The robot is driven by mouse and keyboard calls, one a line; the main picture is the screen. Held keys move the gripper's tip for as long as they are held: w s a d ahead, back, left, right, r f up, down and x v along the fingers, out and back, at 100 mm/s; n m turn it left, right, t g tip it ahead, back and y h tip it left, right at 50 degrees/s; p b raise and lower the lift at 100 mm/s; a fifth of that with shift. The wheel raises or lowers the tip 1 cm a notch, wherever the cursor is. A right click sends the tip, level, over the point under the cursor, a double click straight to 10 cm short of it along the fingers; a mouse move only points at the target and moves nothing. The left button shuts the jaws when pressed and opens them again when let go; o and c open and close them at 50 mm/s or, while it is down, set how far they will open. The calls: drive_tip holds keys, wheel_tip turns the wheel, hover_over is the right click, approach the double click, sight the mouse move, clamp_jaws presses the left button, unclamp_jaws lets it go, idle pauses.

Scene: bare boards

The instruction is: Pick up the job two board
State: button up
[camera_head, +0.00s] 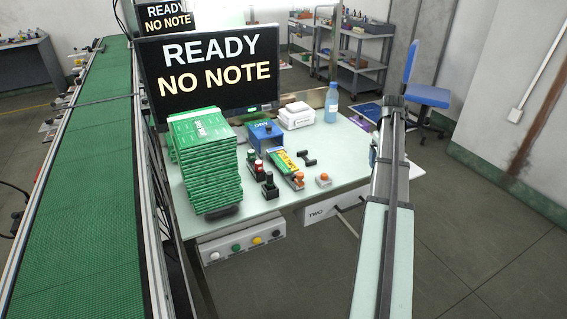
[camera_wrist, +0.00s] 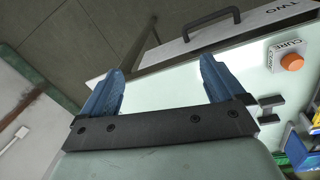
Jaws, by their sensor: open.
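A tall stack of green boards (camera_head: 208,165) stands at the left of the pale table in the head view.
A screen (camera_head: 208,75) reads READY NO NOTE. A blue box (camera_head: 264,135), white boxes (camera_head: 297,115) and a blue bottle (camera_head: 331,104) stand at the back. An orange CURE button (camera_wrist: 291,62) sits near the front edge. A green conveyor (camera_head: 85,180) runs along the left.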

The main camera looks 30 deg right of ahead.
drive_tip(key=w+a+r+n, duration=0.1)
drive_tip(key=w+a+r, duration=0.2)
drive_tip(key=w+a, duration=0.45)
drive_tip(key=w+a+r+n, duration=0.1)
drive_tip(key=w+a+r, duration=0.2)
drive_tip(key=w+a, duration=0.5)
drive_tip(key=n+t+y, duration=0.1)
hover_over(284, 161)
drive_tip(key=f, duration=0.6)
drive_tip(key=shift+a+f, duration=0.3)
drive_tip(key=shift+d+f, duration=0.2)
drive_tip(key=shift+f, duration=2.45)
drive_tip(key=shift+s, duration=0.1)
drive_tip(key=shift+c, duration=0.4)
drive_tip(key=c, duration=1.1)
